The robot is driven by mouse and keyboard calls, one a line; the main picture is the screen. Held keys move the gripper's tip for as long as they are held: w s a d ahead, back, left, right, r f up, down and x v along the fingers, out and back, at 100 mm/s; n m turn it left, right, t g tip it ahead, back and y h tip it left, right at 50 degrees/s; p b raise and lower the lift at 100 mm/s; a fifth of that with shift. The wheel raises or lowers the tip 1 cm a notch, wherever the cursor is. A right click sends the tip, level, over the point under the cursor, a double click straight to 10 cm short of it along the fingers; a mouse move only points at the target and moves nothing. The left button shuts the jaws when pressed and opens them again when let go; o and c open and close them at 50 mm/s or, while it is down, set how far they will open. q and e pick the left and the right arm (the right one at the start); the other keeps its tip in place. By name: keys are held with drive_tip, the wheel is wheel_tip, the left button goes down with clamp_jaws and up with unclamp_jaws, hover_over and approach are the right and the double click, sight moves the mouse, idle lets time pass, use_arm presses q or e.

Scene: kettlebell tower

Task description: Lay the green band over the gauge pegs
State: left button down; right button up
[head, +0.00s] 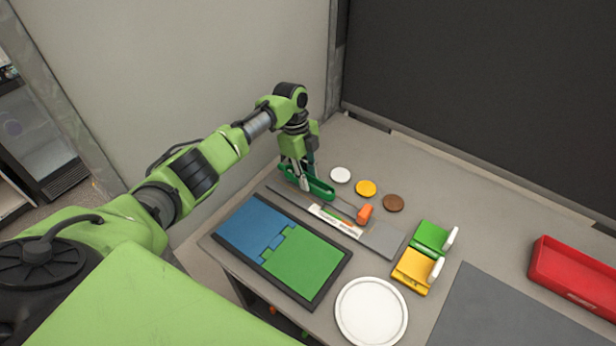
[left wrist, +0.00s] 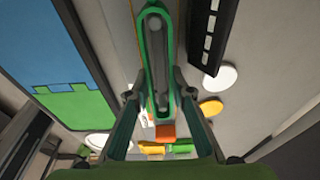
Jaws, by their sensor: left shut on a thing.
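The green band (head: 319,187) is a long narrow loop, held near the left, far end of the grey gauge strip (head: 383,240). My left gripper (head: 303,183) is shut on the band. In the left wrist view the band (left wrist: 145,50) stretches away between the fingers (left wrist: 158,103), around a dark grey long piece (left wrist: 158,60). I cannot tell whether the band touches the strip or is around any pegs; the pegs are not clear. The strip bears a white label (head: 335,221) and an orange block (head: 365,214), also in the left wrist view (left wrist: 166,132). My right gripper is not in view.
White (head: 341,174), yellow (head: 366,188) and brown (head: 393,203) discs lie behind the strip. A blue and green puzzle tray (head: 323,292) and a white plate (head: 371,312) are in front. Green (head: 431,237) and yellow (head: 412,270) holders and a red bin (head: 575,278) stand right.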

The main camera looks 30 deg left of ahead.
use_arm(q)
drive_tip(key=shift+a+b+x, duration=0.2)
drive_tip(key=shift+b+x, duration=0.5)
drive_tip(key=shift+x, duration=0.3)
drive_tip(key=c, duration=1.7)
unclamp_jaws()
drive_tip(key=shift+r, duration=0.1)
drive_tip(key=p+v, duration=0.4)
drive_tip(key=v, duration=0.1)
